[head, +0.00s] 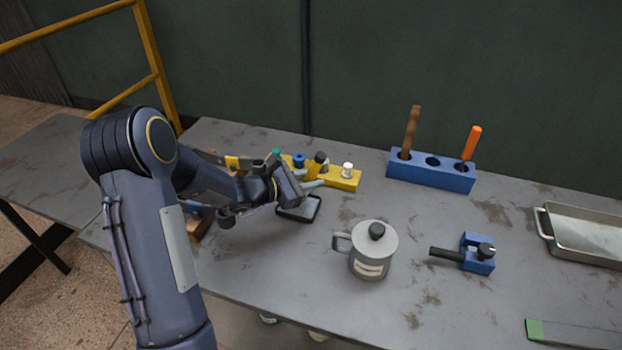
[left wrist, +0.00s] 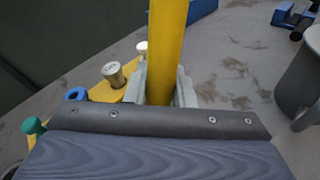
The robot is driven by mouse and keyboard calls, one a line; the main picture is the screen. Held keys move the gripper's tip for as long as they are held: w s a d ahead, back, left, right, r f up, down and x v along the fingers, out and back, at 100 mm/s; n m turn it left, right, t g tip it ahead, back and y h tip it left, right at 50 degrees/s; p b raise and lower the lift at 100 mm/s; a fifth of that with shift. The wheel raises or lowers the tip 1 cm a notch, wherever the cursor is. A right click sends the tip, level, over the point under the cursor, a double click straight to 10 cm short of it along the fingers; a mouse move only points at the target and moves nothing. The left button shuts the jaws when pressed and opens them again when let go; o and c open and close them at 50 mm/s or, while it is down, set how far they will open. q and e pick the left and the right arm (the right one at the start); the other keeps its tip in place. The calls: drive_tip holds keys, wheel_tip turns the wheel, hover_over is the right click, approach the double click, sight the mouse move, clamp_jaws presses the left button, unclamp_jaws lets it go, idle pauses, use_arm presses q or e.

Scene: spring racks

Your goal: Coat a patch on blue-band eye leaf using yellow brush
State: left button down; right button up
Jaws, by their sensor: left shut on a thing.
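My left gripper (head: 312,185) is shut on the yellow brush and holds it above the small black tray. In the left wrist view, the yellow brush handle (left wrist: 167,50) stands between the pale fingers (left wrist: 165,85); its bristles are hidden. The blue-band eye leaf is not clearly visible. A leaf with a yellow band (head: 232,162) shows behind my left forearm, and a bit of blue (head: 193,207) shows below it, too covered to identify. My right gripper is out of view.
The black tray (head: 312,212) lies beside a yellow rack (head: 341,181) with several coloured caps. A grey lidded mug (head: 371,260), a blue clamp-like block (head: 477,265), a blue tool holder (head: 430,175) and a metal pan (head: 584,254) stand to the right.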

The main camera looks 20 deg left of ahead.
sight(319, 158)
use_arm(q)
drive_tip(key=shift+s+f+b, duration=0.1)
drive_tip(key=shift+f+b, duration=0.45)
drive_tip(key=shift+b, duration=0.15)
idle(1.8)
drive_tip(key=shift+r+p, duration=2.15)
drive_tip(key=shift+r, duration=1.5)
